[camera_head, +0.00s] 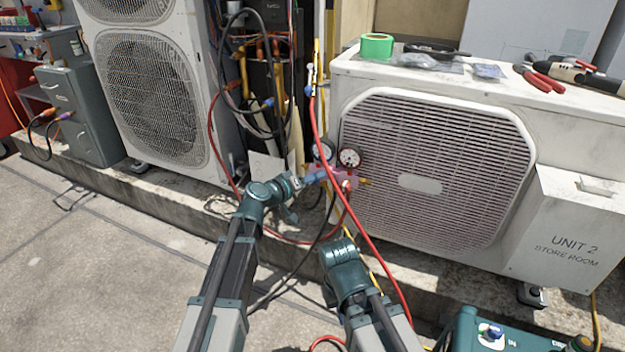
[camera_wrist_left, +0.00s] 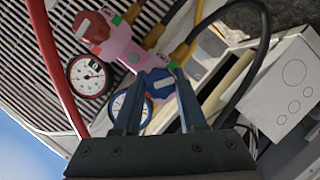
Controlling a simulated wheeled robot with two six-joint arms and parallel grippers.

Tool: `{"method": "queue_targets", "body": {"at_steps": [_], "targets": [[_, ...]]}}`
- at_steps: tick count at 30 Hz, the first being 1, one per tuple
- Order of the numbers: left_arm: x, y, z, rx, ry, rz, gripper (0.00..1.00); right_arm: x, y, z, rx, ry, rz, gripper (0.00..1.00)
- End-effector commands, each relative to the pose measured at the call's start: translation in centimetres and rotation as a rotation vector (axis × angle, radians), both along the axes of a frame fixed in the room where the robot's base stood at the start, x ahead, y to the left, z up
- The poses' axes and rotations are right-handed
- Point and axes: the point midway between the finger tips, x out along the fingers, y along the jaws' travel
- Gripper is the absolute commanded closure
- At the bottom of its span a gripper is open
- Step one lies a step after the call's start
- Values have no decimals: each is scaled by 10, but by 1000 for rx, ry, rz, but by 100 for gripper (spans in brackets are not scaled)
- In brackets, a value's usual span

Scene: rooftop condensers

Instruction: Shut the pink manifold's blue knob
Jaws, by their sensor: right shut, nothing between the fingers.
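The pink manifold (camera_head: 336,184) hangs in front of the condenser's left edge, with two round gauges above it. In the left wrist view the manifold's pink body (camera_wrist_left: 120,45) runs diagonally. Its blue knob (camera_wrist_left: 160,84) has a white bar across its face. A red knob (camera_wrist_left: 92,27) is at the other end. My left gripper (camera_head: 312,177) is at the manifold's left end. In the wrist view its two fingers (camera_wrist_left: 160,92) stand apart, one on each side of the blue knob; contact is unclear. My right gripper (camera_head: 339,250) is lower, shut and empty, away from the manifold.
Red, yellow and black hoses hang around the manifold; the red hose (camera_head: 367,233) passes just right of it. The condenser (camera_head: 440,170) is close behind. Pliers (camera_head: 540,78) and green tape (camera_head: 377,46) lie on its top. Open paving (camera_head: 90,260) is at left.

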Motion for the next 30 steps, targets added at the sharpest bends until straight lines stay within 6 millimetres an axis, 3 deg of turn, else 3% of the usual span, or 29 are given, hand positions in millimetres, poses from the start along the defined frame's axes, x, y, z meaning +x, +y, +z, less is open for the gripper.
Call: {"method": "queue_targets", "body": {"at_steps": [1,6,17,30], "targets": [[0,0,0,0,0,0,72,0,0,0,0,0,0,100],[0,0,0,0,0,0,100,0,0,0,0,0,0,100],[0,0,1,49,-20,0,100,0,0,4,0,0,0,100],[-1,-1,2,336,-140,-2,100,0,0,18,0,1,0,100]]}}
